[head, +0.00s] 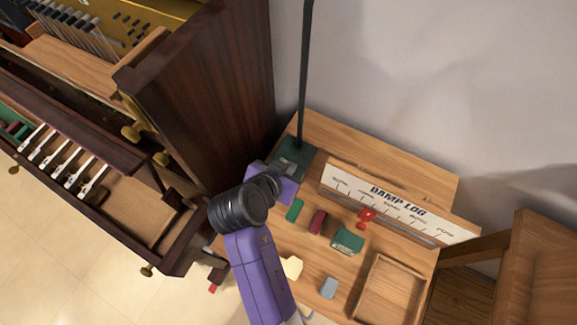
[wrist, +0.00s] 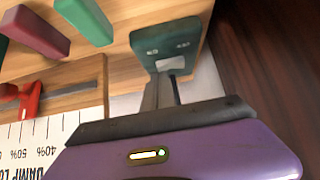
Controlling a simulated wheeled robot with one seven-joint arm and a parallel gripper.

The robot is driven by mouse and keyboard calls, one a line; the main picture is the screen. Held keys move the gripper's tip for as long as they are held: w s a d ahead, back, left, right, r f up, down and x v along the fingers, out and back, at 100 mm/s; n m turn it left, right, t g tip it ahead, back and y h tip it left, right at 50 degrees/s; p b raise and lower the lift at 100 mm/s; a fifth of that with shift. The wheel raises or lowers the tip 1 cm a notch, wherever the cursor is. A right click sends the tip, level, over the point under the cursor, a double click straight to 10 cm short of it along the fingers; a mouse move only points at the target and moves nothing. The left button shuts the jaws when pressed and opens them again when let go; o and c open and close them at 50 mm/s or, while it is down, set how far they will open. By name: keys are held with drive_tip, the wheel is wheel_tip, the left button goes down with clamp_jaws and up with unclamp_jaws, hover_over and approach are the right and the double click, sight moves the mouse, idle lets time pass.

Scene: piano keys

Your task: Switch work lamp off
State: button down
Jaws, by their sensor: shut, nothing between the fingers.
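The work lamp shows as a dark green base (head: 300,152) with a tall thin black pole (head: 304,80) that runs out of the top of the head view. The lamp's head is out of view. My gripper (head: 287,169) is over the near edge of the base. In the wrist view my gripper (wrist: 162,82) is shut and empty, its tips close to the switch plate. I cannot tell whether they touch it.
A Damp Log board (head: 400,205) stands behind. A dark piano (head: 215,90) rises at left.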

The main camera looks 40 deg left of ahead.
drive_tip(key=shift+f, duration=0.35)
drive_tip(key=shift+w+d+f+b, duration=0.1)
drive_tip(key=shift+d+f+b, duration=0.1)
drive_tip(key=shift+f+b, duration=0.3)
drive_tip(key=shift+a+r, duration=0.1)
drive_tip(key=shift+r, duration=0.15)
drive_tip(key=shift+s+a+r, duration=0.2)
drive_tip(key=shift+a+r, duration=0.15)
drive_tip(key=shift+a, duration=0.4)
drive_tip(key=shift+r+p, duration=0.1)
drive_tip(key=shift+p, duration=0.2)
